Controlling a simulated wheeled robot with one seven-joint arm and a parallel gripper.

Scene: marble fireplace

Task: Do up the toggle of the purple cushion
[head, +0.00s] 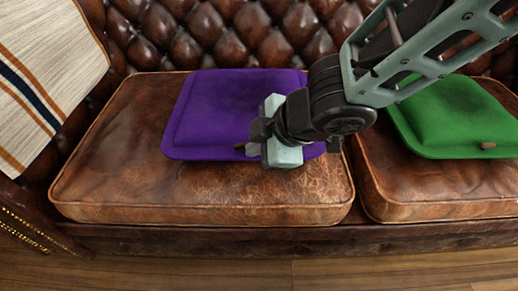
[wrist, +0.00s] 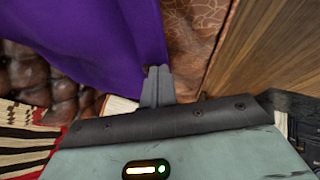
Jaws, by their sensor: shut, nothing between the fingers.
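The purple cushion (head: 215,105) lies on the left seat of the brown leather sofa, its front edge towards me. A small brown toggle (head: 240,147) shows at the front edge, just left of my gripper (head: 262,148). The gripper covers the right part of that edge and any loop there. In the wrist view the closed fingers (wrist: 157,80) reach to the edge of the purple cloth (wrist: 110,40). A small brown bit shows by their tips, probably the toggle. The fingers are shut with nothing between them. I cannot tell whether they touch the toggle.
A green cushion (head: 455,115) with a brown toggle (head: 487,145) lies on the right seat. A striped throw (head: 45,70) hangs at the left. The tufted backrest (head: 230,35) rises behind. The front of the left seat (head: 150,195) is bare, with wooden floor (head: 200,270) before it.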

